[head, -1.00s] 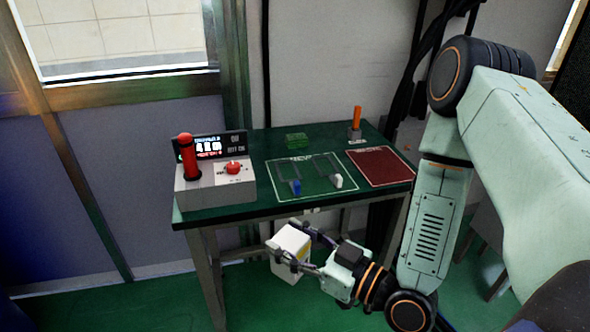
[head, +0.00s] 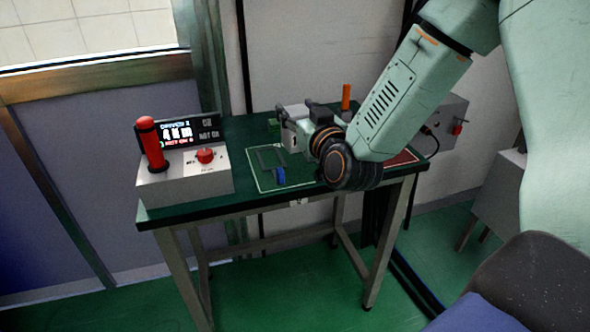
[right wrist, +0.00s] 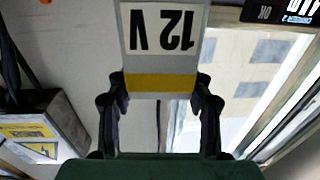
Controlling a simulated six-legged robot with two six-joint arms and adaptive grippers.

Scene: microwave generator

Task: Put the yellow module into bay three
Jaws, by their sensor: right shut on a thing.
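My right gripper (head: 291,118) is shut on a pale grey-white module (head: 294,141) and holds it at the tabletop's far side, partly hidden behind the gripper and arm. In the right wrist view the module (right wrist: 162,35) has a yellow band (right wrist: 160,83) and an upside-down "12 V" label, with a finger on each side. I cannot tell whether it touches the table. A white-outlined bay area (head: 262,183) with a blue lever (head: 279,176) lies on the green table in front. My arm hides the area's right part. My left gripper is out of view.
A grey control box (head: 190,184) with red lever, red knob and lit display stands at the table's left. A dark red mat (head: 404,157) is partly covered by my arm. A grey box (head: 450,122) stands behind at right.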

